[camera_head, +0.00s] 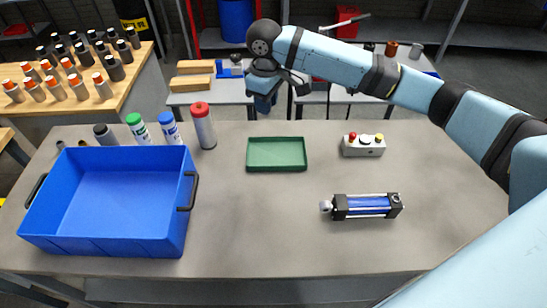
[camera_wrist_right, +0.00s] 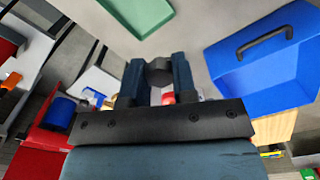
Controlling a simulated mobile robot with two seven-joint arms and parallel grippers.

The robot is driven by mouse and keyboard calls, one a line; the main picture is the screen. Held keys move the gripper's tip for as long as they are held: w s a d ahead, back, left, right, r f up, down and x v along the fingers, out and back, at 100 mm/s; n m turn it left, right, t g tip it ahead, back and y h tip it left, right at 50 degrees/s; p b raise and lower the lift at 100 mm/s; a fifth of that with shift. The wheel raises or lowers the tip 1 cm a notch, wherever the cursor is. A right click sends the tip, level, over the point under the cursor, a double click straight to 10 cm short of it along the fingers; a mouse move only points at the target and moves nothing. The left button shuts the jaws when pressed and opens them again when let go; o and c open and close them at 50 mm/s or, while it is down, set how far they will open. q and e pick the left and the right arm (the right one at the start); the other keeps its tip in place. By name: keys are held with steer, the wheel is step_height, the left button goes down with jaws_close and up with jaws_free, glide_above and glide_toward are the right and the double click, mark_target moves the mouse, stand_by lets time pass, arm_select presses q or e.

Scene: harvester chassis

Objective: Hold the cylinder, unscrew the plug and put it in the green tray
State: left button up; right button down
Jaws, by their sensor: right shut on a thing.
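The cylinder (camera_head: 368,206) lies on its side on the grey table, a blue barrel with black end blocks and a pale rod end at its left. No gripper touches it. The empty green tray (camera_head: 276,166) lies flat mid-table; its edge shows in the right wrist view (camera_wrist_right: 138,14). My right gripper (camera_head: 264,102) hangs beyond the tray, near the table's far edge. In the wrist view its fingers (camera_wrist_right: 157,78) are shut on a small dark round piece, the plug (camera_wrist_right: 158,70). My left gripper is not in view.
A blue bin (camera_head: 188,222) stands at the left of the table. Several bottles and a red-topped canister (camera_head: 203,127) stand behind it. A button box (camera_head: 363,146) sits right of the tray. The table between bin and cylinder is clear.

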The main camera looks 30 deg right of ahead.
steer(key=n, duration=0.2)
steer(key=f+n+b, duration=0.1)
steer(key=shift+w+d+n, duration=0.3)
steer(key=shift+w, duration=0.05)
steer(key=n+b, duration=0.1)
steer(key=n, duration=0.3)
steer(key=n+b, duration=0.7)
steer(key=n, duration=1.7)
glide_above(277, 155)
step_height(277, 155, down, 5)
step_height(277, 155, down, 20)
steer(key=shift+f, duration=0.1)
steer(key=shift+f, duration=0.1)
steer(key=c, duration=0.9)
jaws_free()
